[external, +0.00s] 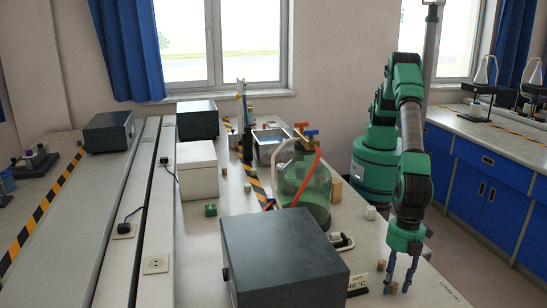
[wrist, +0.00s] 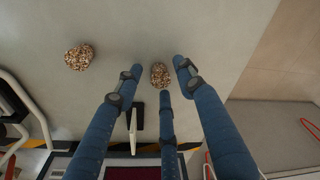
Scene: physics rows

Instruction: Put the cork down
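A small speckled brown cork (wrist: 160,75) lies on the grey tabletop between the fingertips of my gripper (wrist: 160,78) in the wrist view. Gaps show between it and the two side fingers; the third finger's tip is close to its lower edge, and I cannot tell if they touch. My gripper's blue fingers are spread. In the external view my gripper (external: 398,286) points down at the table's front right, with a cork (external: 393,287) at its fingertips. A second cork (wrist: 79,57) lies apart to the left in the wrist view; a cork also shows behind the fingers (external: 381,265).
A green glass bottle (external: 302,185) stands farther back, near a white socket (external: 341,240). The table's right edge is close to my gripper.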

